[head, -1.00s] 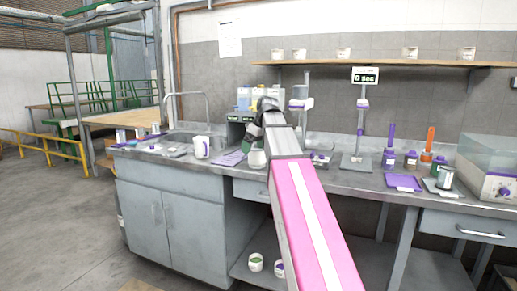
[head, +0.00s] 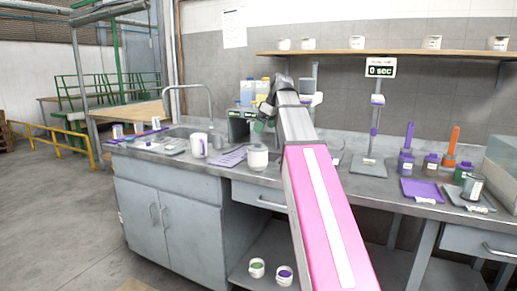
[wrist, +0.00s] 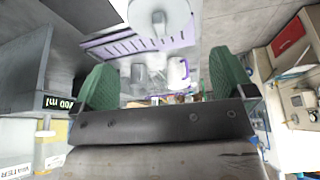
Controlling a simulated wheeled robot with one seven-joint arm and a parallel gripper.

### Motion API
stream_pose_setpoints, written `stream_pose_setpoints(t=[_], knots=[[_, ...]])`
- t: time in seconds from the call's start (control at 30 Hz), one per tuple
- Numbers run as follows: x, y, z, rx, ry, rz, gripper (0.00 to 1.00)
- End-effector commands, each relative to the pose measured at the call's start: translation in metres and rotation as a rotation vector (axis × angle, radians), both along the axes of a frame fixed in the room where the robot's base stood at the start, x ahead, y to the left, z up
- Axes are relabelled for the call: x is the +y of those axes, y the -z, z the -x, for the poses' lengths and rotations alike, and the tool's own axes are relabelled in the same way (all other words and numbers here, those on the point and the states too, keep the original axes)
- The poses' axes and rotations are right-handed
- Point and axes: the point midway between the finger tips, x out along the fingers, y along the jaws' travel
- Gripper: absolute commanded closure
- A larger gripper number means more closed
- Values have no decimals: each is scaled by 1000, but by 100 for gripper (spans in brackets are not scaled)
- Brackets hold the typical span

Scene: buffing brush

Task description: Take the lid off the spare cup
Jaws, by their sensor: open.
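A white lidded cup (head: 257,160) stands upright on the counter near its front edge; its pale lid (head: 258,147) is on top. I take it for the spare cup, though no label is readable. In the wrist view a round white lidded cup (wrist: 178,22), with a knob on its lid (wrist: 158,20), shows at the top edge, partly cut off. My gripper (wrist: 164,82) is open and empty, its green fingers wide apart. In the head view my gripper (head: 262,112) is above and behind the cup, not touching it, and partly hidden by my arm.
A purple slotted mat (head: 232,156) lies left of the cup, with a white mug (head: 199,146) beyond it. Bottles (head: 247,92) and a dark box stand behind my gripper. A stand (head: 370,165) is to the right. Small pots (head: 257,267) sit on the lower shelf.

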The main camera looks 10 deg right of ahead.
Motion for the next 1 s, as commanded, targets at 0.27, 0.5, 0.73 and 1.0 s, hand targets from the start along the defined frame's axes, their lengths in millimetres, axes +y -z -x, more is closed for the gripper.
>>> stream_pose_setpoints(t=[0.27, 0.5, 0.73, 1.0], knots=[[9, 29, -8, 1, 1, 0, 0], [15, 46, -13, 1, 0, 0, 0], [23, 73, -20, 2, 1, 0, 0], [24, 76, -22, 0, 1, 0, 0]])
